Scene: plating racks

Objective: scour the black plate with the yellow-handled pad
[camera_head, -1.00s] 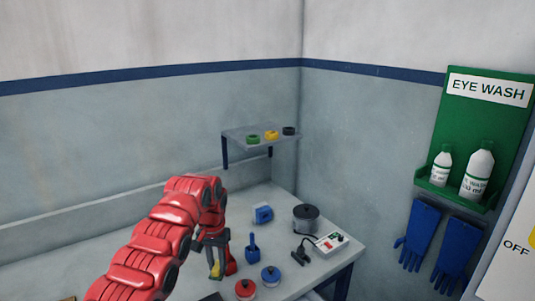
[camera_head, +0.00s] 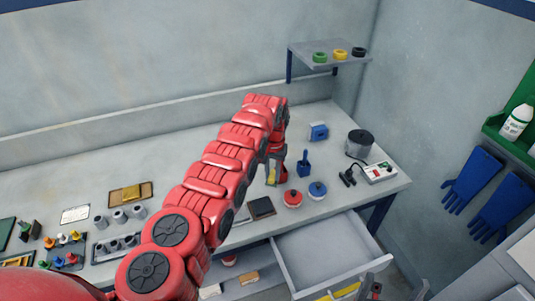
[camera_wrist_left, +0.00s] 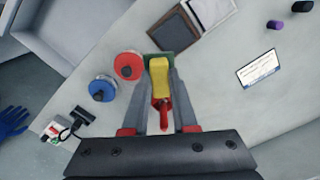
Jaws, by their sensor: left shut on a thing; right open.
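The yellow-handled pad, a yellow block (camera_wrist_left: 159,76) over a green pad (camera_wrist_left: 183,56), is between the fingers of my left gripper (camera_head: 271,174). That gripper is shut on it, and the yellow handle also shows in the head view (camera_head: 271,179). The black plate (camera_head: 261,208) is a dark square lying on the bench, nearer the front edge than the gripper. In the left wrist view the plate (camera_wrist_left: 174,38) is just beyond the pad. My right gripper (camera_head: 373,290) shows partly at the bottom edge, by the drawer; it is open.
A red-lidded item (camera_head: 293,199) and a blue-lidded item (camera_head: 317,190) stand close to the right of the plate. A blue tool (camera_head: 304,164) stands behind them. An open drawer (camera_head: 325,248) juts out in front.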

